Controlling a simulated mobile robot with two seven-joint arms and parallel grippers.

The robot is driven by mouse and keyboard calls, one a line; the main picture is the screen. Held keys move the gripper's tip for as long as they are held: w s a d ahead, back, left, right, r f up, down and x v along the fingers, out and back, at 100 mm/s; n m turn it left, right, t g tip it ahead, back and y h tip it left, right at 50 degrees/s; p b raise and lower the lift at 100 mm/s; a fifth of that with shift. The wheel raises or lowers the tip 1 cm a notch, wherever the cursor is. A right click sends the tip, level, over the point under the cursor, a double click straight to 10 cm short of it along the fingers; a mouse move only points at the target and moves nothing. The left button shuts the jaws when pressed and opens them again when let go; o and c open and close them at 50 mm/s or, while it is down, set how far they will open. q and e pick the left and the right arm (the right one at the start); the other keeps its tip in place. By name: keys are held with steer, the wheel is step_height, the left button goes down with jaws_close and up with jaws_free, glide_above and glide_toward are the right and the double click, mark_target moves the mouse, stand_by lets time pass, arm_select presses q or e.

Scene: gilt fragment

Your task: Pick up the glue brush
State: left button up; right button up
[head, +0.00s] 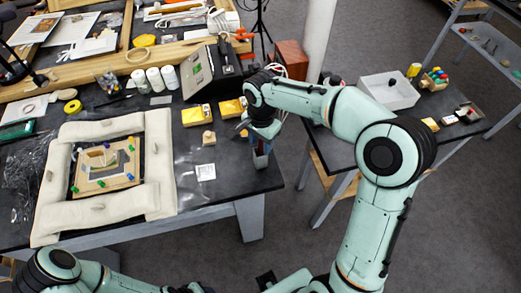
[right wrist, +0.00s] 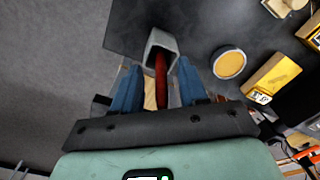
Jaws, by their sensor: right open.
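A red rod-like handle (right wrist: 161,78), which looks like the glue brush, stands up out of a grey square cup (right wrist: 160,43) in the right wrist view. My right gripper (right wrist: 160,67) is open, with one blue finger on each side of the red handle. I cannot tell whether either finger touches it. In the head view my right gripper (head: 262,152) is at the right front edge of the dark table, over the cup's place, and largely hides the cup and handle. My left arm shows only at the bottom left; its gripper is out of view.
A padded white frame (head: 160,165) surrounds a wooden fragment with coloured pegs on the dark table. Yellow blocks (head: 195,116) and a round pot (right wrist: 229,63) stand near the right gripper. A white bin (head: 390,92) sits on the right-hand table.

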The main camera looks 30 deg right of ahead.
steer(key=shift+f, duration=0.2)
jaws_close()
steer(key=shift+w+r, duration=0.1)
steer(key=shift+r, duration=0.05)
arm_select(q)
steer(key=w+r+p, duration=0.3)
steer(key=w+r, duration=0.1)
steer(key=shift+r+p, duration=0.3)
steer(key=shift+r, duration=0.05)
arm_select(e)
step_height(320, 180, up, 20)
